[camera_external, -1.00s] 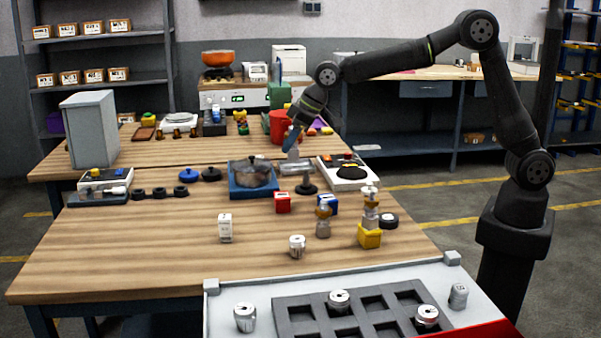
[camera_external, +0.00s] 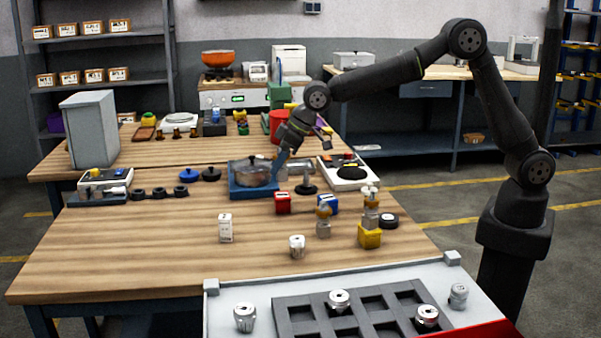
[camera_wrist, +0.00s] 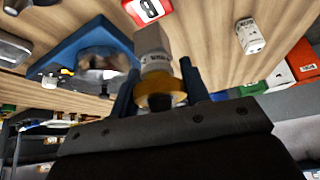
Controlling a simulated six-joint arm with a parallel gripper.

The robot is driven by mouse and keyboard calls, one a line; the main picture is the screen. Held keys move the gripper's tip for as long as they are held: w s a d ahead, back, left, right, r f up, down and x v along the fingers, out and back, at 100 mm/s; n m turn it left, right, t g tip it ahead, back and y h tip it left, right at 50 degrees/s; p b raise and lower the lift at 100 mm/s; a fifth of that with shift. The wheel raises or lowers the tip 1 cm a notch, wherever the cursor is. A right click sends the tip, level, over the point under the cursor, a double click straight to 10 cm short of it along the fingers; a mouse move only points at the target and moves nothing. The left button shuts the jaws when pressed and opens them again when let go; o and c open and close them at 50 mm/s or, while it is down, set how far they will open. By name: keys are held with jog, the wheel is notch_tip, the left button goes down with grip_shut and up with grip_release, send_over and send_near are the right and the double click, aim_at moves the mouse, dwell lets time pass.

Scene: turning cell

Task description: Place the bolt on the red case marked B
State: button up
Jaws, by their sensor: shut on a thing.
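My gripper (camera_external: 279,160) is above the table, at the right edge of the blue tray with the pot. In the wrist view my gripper (camera_wrist: 159,88) is shut on the bolt (camera_wrist: 154,52), a grey labelled piece with a brass collar between the fingers. The bolt is hard to make out in the external view. The red case (camera_external: 282,203) stands on the table in front of the gripper. It also shows at the top of the wrist view (camera_wrist: 150,9), cut by the edge, with a mark that looks like B or 8. The bolt is apart from it.
The blue tray (camera_external: 240,190) holds a pot (camera_external: 254,174). A blue case (camera_external: 327,204) stands right of the red one. A dark stand (camera_external: 306,187), a white box (camera_external: 225,228) and a yellow case (camera_external: 370,237) with stacked parts are nearby. The table's front left is clear.

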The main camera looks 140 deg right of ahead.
aim_at(279, 174)
jog(key=shift+f, duration=1.95)
jog(key=shift+f, duration=0.2)
jog(key=o, duration=1.3)
jog(key=shift+r, duration=0.3)
jog(key=v, duration=1.1)
jog(key=shift+s+a+r, duration=0.1)
jog(key=shift+a+r, duration=0.15)
